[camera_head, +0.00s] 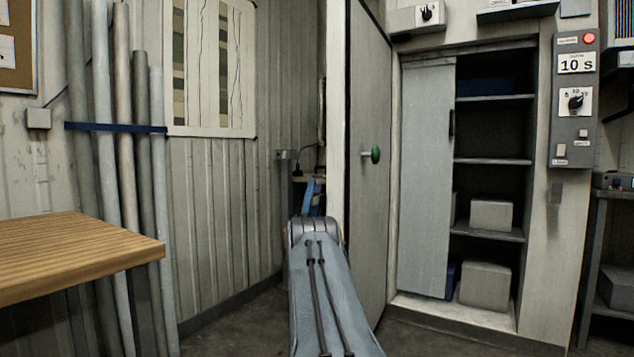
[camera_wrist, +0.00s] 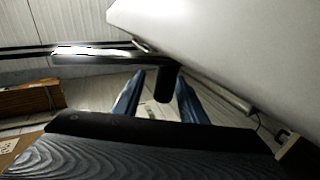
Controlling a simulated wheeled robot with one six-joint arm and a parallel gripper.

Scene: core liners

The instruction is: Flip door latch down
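A grey door (camera_head: 368,120) stands swung out in the head view, its pale edge towards me and a green knob on its right face. In the wrist view, a dark, glossy lever (camera_wrist: 105,58), apparently the door latch, extends from the left beside a pale panel (camera_wrist: 230,45). Its black end bends down between my fingers in the picture; I cannot tell whether it touches them. My gripper (camera_wrist: 160,85) is open, with blue fingers on either side. In the head view my gripper (camera_head: 312,196) is beside the door edge, mostly hidden behind my arm. The latch cannot be made out there.
A wooden table (camera_head: 75,250) stands at the left, with tall pipes (camera_head: 125,150) against the wall. A shelf cabinet (camera_head: 425,180) with boxes and a control panel (camera_head: 573,100) are to the right of the door. Bare floor shows beside my arm.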

